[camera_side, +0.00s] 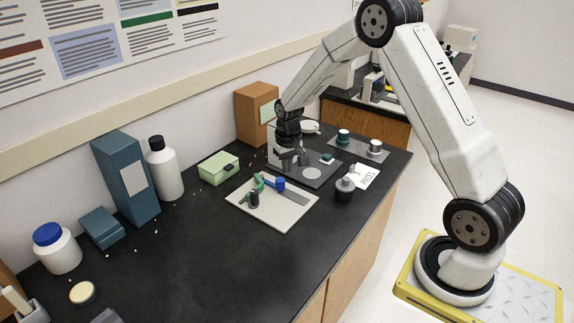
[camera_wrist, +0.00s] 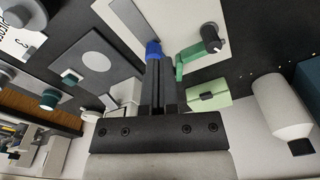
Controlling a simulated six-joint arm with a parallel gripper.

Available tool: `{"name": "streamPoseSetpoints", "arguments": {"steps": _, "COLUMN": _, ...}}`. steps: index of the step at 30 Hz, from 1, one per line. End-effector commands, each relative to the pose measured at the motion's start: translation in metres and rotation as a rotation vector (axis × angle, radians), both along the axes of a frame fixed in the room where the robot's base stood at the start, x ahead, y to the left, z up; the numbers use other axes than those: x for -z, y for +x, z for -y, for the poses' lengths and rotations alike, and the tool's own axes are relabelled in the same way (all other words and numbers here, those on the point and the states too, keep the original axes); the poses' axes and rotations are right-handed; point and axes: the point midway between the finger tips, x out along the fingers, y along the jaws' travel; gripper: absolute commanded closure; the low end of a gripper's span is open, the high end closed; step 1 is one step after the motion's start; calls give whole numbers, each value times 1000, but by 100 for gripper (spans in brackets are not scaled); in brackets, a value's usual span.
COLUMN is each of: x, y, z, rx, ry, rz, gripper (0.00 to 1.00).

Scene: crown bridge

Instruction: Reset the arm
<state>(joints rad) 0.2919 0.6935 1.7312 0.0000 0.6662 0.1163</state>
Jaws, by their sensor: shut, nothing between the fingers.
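My gripper (camera_side: 293,162) hangs over the black bench, fingers pointing down, near the grey plate (camera_side: 326,181) with a pale disc. In the wrist view its dark fingers (camera_wrist: 158,92) are together and empty. A white board (camera_side: 276,221) lies beside the plate. It carries a green piece (camera_side: 258,181), a blue-topped piece (camera_side: 280,184) and a dark cylinder (camera_side: 254,200). In the wrist view the blue top (camera_wrist: 153,48) shows just beyond the fingertips; whether they touch is unclear.
A dark knobbed piece (camera_side: 344,188) and a printed card (camera_side: 365,176) sit right of the plate. A grey strip (camera_side: 357,149) holds two small capped pieces. A green box (camera_side: 217,169), orange box (camera_side: 256,114) and white bottle (camera_side: 165,172) stand along the wall. The bench's front middle is clear.

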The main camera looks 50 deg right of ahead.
Motion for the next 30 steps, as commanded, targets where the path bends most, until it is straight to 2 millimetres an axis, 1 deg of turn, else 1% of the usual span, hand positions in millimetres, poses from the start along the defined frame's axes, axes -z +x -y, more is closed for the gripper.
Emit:
{"name": "streamPoseSetpoints", "arguments": {"steps": 1, "x": -9, "y": -6, "z": -11, "rx": -24, "ry": -4, "rz": 11, "gripper": 100}}
{"name": "streamPoseSetpoints", "arguments": {"steps": 6, "x": -29, "y": -32, "z": -43, "rx": -101, "ry": -14, "rz": 44, "gripper": 100}}
{"name": "streamPoseSetpoints", "arguments": {"steps": 11, "x": -44, "y": -61, "z": -72, "rx": -174, "ry": -22, "rz": 74, "gripper": 100}}
{"name": "streamPoseSetpoints", "arguments": {"steps": 18, "x": -60, "y": -112, "z": -107, "rx": -282, "ry": -33, "rz": 123, "gripper": 100}}
{"name": "streamPoseSetpoints", "arguments": {"steps": 24, "x": -65, "y": -153, "z": -128, "rx": -360, "ry": -40, "rz": 157, "gripper": 100}}
{"name": "streamPoseSetpoints", "arguments": {"steps": 27, "x": -65, "y": -167, "z": -134, "rx": -386, "ry": -41, "rz": 170, "gripper": 100}}
{"name": "streamPoseSetpoints", "arguments": {"steps": 30, "x": -65, "y": -175, "z": -137, "rx": -401, "ry": -42, "rz": 176, "gripper": 100}}
